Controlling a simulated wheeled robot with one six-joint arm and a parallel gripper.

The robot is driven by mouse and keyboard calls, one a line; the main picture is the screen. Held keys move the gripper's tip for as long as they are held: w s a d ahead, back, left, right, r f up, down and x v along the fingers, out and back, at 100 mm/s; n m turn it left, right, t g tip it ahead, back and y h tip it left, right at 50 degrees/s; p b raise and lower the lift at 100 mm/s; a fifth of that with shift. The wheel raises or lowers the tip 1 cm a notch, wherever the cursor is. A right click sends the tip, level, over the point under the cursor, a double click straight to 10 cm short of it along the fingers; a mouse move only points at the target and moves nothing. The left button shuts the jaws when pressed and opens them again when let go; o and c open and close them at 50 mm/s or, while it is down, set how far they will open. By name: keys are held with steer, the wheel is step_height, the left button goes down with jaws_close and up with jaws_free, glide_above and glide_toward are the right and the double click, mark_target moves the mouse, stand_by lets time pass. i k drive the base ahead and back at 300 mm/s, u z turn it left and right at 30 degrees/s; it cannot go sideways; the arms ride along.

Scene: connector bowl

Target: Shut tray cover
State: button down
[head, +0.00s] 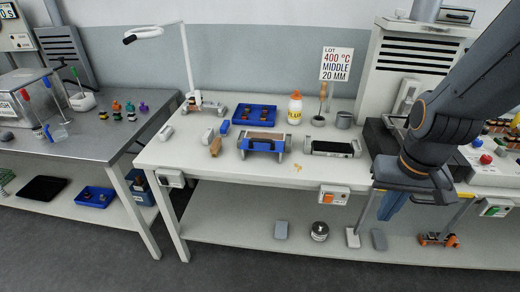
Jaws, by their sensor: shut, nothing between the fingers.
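No part is clearly recognisable as a tray cover at this size. A blue tray (262,146) with grey end pieces and a brown inside stands near the middle of the white bench. To its right is a low grey frame (311,148) with a dark surface in it. My gripper (391,207) hangs at the right, pointing down in front of the bench's front edge.
Behind stand a blue parts tray (244,114), a white bottle (295,108), a grey cup (344,120) and a sign (336,64). A lamp (187,62) rises at left.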

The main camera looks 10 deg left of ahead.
mark_target(252, 144)
steer(key=u, duration=0.45)
steer(key=i, duration=0.95)
steer(key=u, duration=1.4)
steer(key=k, duration=0.3)
steer(key=z, duration=1.1)
